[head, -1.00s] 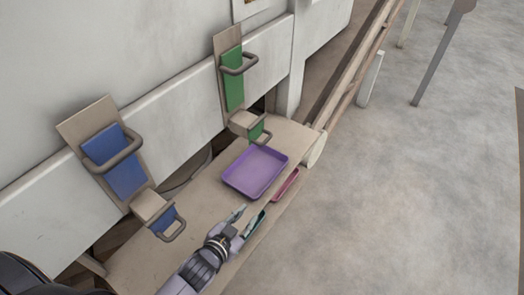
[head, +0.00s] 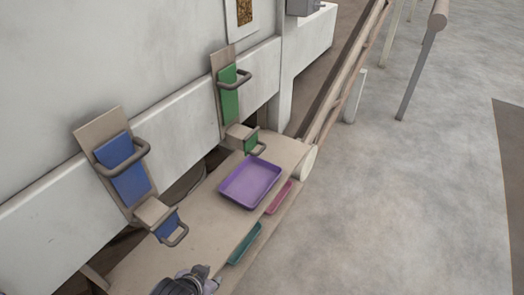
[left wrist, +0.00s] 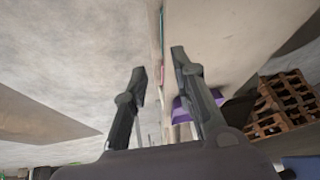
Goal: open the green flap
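A green panel (head: 229,93) with a grey bar handle is on an upright beige board on the wall, at the top centre of the head view. Below it, a small green flap (head: 251,142) with its own handle hangs at the front of a beige spout (head: 238,131), seemingly down over its mouth. My left gripper (head: 203,276) is at the bottom edge of the head view, well away from both green parts and partly cut off. In the left wrist view its two fingers (left wrist: 160,66) are apart with nothing between them. My right gripper is not in view.
A purple tray (head: 250,184) stands on the beige bench (head: 200,223) below the green spout. A teal tray (head: 245,243) and a pink tray (head: 279,197) show lower along its front. A blue panel (head: 123,169) with handles is left. Wooden pallets (left wrist: 284,104) show in the wrist view.

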